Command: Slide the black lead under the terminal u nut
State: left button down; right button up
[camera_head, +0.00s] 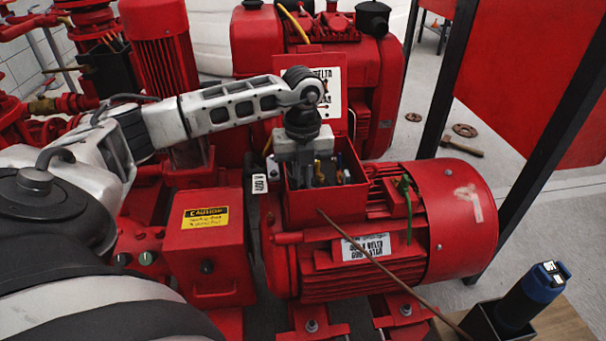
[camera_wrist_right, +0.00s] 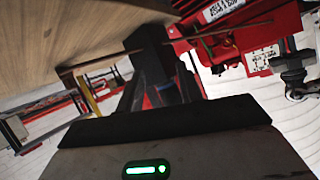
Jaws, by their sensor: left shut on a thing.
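The open red terminal box (camera_head: 325,205) sits on top of the red motor. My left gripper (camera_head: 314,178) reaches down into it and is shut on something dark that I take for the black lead. The lead's end and the terminal u nut are too small and too hidden to tell apart. Small coloured leads show beside the fingers. In the head view the rod (camera_head: 385,268) slants from the box front to the bottom edge.
The red motor (camera_head: 455,215) is under and right of the box. A red control box with a caution label (camera_head: 205,250) stands at left.

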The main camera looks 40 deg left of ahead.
pick_arm(q)
jog(key=shift+w+a, duration=0.4)
jog(key=shift+a, duration=0.1)
jog(key=c, duration=1.1)
grip_release()
jog(key=shift+c, duration=0.2)
jog(key=shift+s, duration=0.1)
